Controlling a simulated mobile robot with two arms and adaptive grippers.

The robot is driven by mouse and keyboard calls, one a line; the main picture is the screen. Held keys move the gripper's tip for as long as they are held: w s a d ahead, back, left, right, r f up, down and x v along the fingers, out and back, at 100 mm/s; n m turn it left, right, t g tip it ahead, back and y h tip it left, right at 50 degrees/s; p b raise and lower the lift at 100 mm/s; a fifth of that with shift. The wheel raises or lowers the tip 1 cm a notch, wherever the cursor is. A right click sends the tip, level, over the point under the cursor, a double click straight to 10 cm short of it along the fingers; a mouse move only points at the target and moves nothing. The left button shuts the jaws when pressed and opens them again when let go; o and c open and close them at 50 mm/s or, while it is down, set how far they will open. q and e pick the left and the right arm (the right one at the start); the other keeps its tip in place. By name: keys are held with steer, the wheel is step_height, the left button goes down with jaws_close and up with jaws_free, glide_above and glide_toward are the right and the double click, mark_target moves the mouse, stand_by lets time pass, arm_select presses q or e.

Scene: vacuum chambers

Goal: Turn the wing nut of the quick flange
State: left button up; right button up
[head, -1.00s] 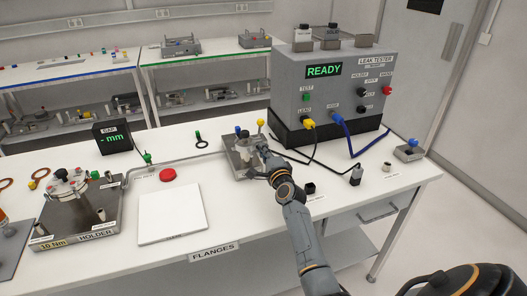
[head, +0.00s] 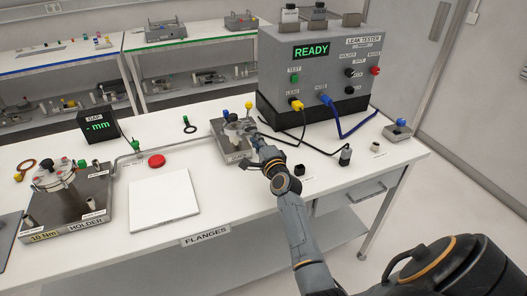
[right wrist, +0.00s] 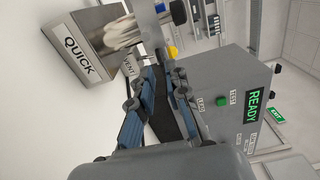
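The quick flange stand (head: 220,126) is a grey metal block on the white bench, left of the leak tester, with blue and yellow parts on top. In the right wrist view its plate labelled QUICK (right wrist: 78,45) is at the upper left, with shiny metal parts beside it. My right gripper (head: 253,137) reaches over the stand's right side. In the right wrist view my right gripper (right wrist: 160,62) has its fingertips close to a pale metal piece. I cannot tell whether they touch or grip it. The wing nut is not clearly distinguishable. My left gripper is out of view.
The leak tester (head: 315,75), reading READY, stands behind with yellow and blue cables. The holder (head: 68,210) is at the left. A black cable runs right of my gripper.

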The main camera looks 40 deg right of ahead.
steer(key=v, duration=0.8)
steer(key=shift+s+a, duration=0.15)
steer(key=shift+s, duration=0.2)
